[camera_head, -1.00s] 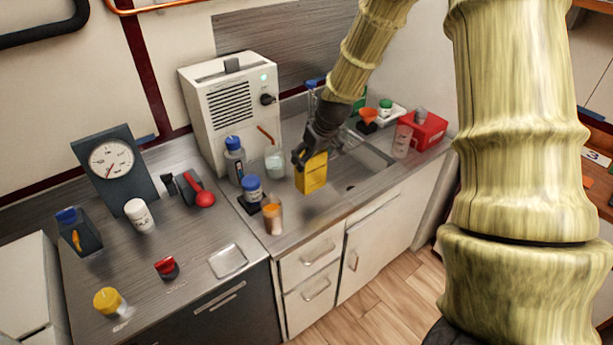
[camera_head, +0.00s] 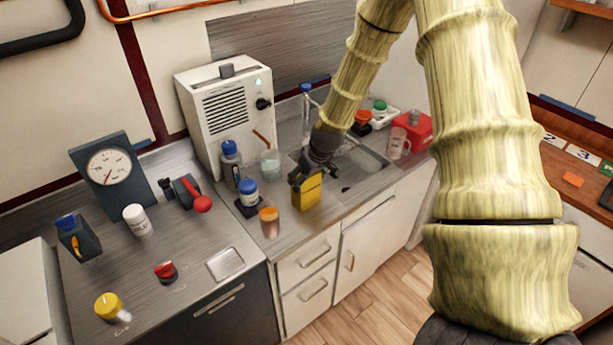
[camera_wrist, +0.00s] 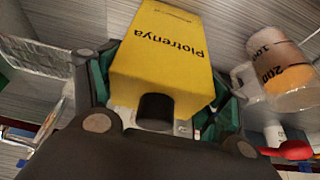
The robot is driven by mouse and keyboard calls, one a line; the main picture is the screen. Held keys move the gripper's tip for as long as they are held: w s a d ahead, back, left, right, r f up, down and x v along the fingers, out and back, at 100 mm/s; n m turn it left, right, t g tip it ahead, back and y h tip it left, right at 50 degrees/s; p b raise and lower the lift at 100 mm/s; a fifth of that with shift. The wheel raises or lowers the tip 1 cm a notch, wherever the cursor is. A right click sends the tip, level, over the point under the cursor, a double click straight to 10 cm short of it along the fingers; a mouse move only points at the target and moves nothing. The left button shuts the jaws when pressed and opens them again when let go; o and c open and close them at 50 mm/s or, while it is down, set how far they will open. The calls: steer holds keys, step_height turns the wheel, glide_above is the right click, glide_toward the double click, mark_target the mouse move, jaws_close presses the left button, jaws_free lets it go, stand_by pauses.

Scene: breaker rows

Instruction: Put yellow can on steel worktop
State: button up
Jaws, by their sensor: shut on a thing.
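The yellow can (camera_head: 308,190) is a boxy can with a dark cap. My gripper (camera_head: 316,172) is shut on it, at the front of the counter just before the sink. In the wrist view the can (camera_wrist: 165,50) shows its printed side and black cap between my gripper's green-padded fingers (camera_wrist: 160,95).
An orange-topped cup (camera_head: 269,222), a blue-capped jar (camera_head: 248,192) and a glass beaker (camera_head: 271,164) stand left of the can. The sink (camera_head: 355,165) lies behind it, with a red canister (camera_head: 412,133) further right.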

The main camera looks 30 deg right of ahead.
stand_by(0.3)
steer(key=o, duration=1.6)
steer(key=shift+f, duration=0.1)
steer(key=shift+r, duration=0.25)
